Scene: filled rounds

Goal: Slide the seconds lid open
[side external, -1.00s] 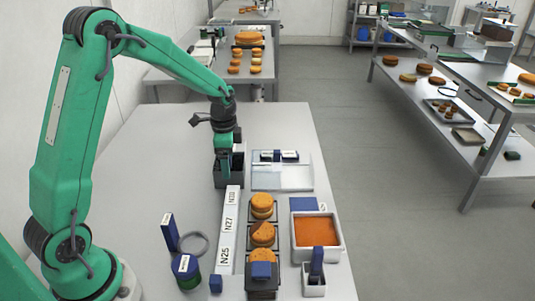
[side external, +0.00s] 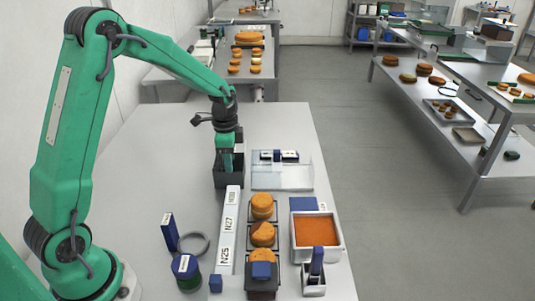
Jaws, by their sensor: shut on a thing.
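My gripper (side external: 228,168) points straight down into a dark grey open-topped box (side external: 230,182) near the middle of the table. Its fingers are close together and shut on the seconds lid, as far as this view lets me tell. The lid itself and its handle are mostly hidden behind the fingers and the box wall, so I cannot tell how far it is open.
A clear tray (side external: 282,180) with dark blue labelled pieces is right of the box. An orange-filled tub (side external: 317,232) is at front right. The table's back left is clear.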

